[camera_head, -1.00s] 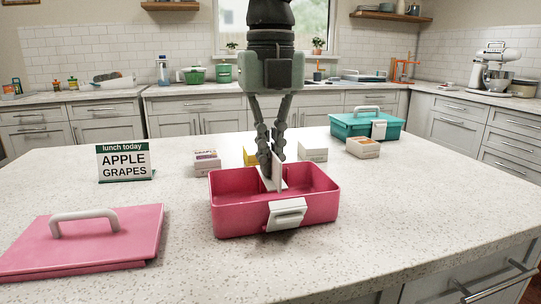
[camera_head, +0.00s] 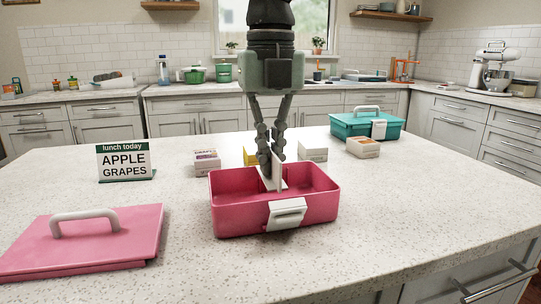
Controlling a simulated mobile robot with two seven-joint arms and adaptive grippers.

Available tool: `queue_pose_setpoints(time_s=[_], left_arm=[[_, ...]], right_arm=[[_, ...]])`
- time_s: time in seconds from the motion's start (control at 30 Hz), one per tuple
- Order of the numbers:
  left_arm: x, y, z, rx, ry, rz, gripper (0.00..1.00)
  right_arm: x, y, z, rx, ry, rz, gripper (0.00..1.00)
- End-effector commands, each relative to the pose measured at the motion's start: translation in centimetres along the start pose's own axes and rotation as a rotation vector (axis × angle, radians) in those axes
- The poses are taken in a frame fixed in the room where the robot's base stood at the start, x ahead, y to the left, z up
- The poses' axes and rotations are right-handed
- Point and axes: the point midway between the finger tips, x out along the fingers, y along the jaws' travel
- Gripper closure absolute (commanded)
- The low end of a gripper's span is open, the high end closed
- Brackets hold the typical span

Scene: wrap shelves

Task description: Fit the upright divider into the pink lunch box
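The pink lunch box (camera_head: 238,213) stands open on the counter, with its white latch (camera_head: 287,213) facing me. My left gripper is not in view.
The pink lid (camera_head: 110,245) lies at the front left. A lunch sign (camera_head: 124,162) stands behind it. Several small cartons, among them a purple-and-white one (camera_head: 206,160), stand behind the box. A closed teal lunch box (camera_head: 352,128) is at the back right. The counter's right front is clear.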

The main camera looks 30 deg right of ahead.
Motion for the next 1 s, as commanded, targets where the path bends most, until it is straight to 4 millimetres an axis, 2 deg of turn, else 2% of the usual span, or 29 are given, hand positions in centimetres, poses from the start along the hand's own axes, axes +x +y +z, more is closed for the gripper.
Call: queue_pose_setpoints(time_s=[0.3, 1.0], left_arm=[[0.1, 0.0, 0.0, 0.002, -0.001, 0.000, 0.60], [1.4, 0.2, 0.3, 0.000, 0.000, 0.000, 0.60]], right_arm=[[0.2, 0.0, 0.0, 0.000, 0.000, 0.000, 1.00], [1.9, 0.0, 0.0, 0.000, 0.001, -0.001, 1.00]])
